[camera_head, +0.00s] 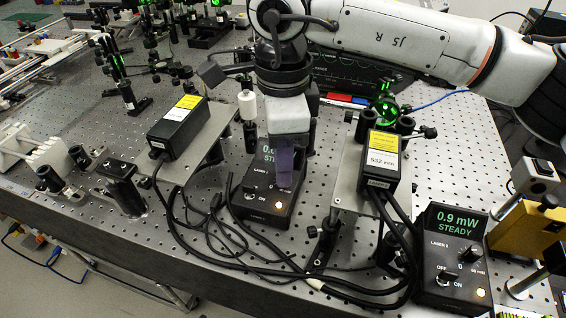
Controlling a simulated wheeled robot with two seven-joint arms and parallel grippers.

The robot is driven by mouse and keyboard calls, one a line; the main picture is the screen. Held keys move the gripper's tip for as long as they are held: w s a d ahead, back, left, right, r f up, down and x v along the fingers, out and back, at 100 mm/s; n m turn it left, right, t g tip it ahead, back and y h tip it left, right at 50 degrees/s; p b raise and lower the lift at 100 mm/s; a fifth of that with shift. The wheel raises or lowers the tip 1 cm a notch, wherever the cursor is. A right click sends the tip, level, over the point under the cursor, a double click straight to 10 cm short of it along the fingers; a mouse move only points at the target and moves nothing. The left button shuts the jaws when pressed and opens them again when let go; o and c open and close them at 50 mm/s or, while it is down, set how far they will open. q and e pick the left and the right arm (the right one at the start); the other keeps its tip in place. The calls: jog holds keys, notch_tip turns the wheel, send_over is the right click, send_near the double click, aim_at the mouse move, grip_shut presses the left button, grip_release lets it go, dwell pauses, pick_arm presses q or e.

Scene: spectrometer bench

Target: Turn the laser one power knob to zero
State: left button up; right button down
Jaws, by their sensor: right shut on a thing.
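The laser one controller (262,207) is a black box on the near side of the bench, with a green display, an on/off switch and a lit orange lamp. Its display is partly covered by my gripper; it begins with "0." and shows "STEADY" below. My right gripper (286,184) points down onto the controller's face from above. Its fingers are shut at the place of the power knob, which they hide. My left gripper is not in view.
A second controller (453,252), reading 0.9 mW STEADY, stands at the right front. Black laser heads (178,128) (381,165) sit on metal plates either side. Black cables loop in front of the laser one controller. Optics mounts stand behind.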

jog(key=shift+r, duration=0.1)
jog(key=c, duration=1.7)
grip_release()
notch_tip(320, 180, up, 10)
jog(key=shift+r, duration=0.1)
